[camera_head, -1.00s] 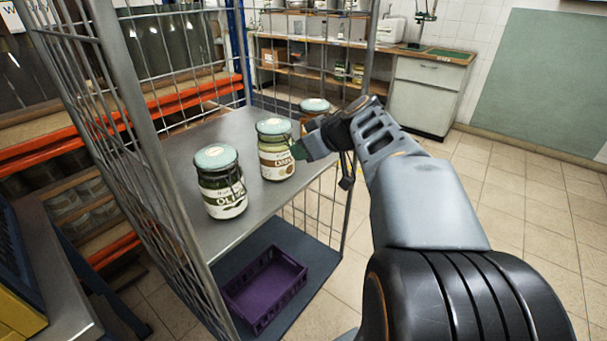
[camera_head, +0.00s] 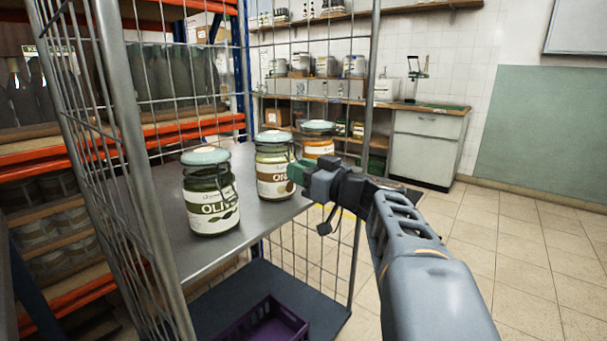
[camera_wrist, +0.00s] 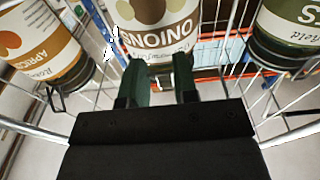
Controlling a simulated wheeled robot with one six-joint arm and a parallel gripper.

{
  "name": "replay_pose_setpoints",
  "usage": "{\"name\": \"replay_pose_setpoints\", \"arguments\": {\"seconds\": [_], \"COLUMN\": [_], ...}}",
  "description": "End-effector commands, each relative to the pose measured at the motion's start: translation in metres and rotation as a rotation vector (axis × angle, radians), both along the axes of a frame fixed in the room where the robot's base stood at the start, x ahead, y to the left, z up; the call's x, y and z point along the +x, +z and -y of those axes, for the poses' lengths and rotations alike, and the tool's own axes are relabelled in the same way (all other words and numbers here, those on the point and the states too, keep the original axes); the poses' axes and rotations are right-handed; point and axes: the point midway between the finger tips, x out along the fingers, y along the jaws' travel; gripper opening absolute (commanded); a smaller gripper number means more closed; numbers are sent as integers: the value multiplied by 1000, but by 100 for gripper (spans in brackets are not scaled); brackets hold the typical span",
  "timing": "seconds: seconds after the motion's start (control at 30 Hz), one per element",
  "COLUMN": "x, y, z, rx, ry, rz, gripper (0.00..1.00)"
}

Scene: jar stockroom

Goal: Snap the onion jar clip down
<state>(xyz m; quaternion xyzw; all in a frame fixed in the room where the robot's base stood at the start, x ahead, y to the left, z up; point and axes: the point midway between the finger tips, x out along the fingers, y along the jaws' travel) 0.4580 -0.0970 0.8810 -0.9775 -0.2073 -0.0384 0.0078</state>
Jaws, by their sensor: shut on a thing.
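The onion jar (camera_head: 272,180) is a glass jar with a cream and brown label and a pale blue-green lid (camera_head: 273,136). It stands upright on the grey cart shelf, between the olive jar and the apricot jar. In the wrist view the onion jar (camera_wrist: 160,14) appears upside down, straight ahead of the fingers. My gripper (camera_head: 296,172) is at the jar's right side, below lid height. Its green fingers (camera_wrist: 160,78) stand a little apart and are shut on the jar's clip, which is mostly hidden between them.
The olive jar (camera_head: 211,205) stands to the left and the apricot jar (camera_head: 318,148) behind to the right, both close. Wire cage walls (camera_head: 108,170) and posts enclose the shelf (camera_head: 180,255). A purple crate (camera_head: 262,325) sits on the lower deck. Floor is clear on the right.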

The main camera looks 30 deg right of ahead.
Motion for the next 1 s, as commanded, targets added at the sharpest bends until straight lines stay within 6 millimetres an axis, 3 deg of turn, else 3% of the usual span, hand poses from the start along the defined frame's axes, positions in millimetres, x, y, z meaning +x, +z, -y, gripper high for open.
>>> {"name": "replay_pose_setpoints", "arguments": {"seconds": [0.83, 0.87, 1.0], "x": [4, 4, 4], "y": [-4, -4, -4], "z": [-2, -2, -2], "rx": [47, 47, 46], "ry": [1, 1, 1], "rz": [103, 103, 102], "gripper": [4, 30, 44]}}
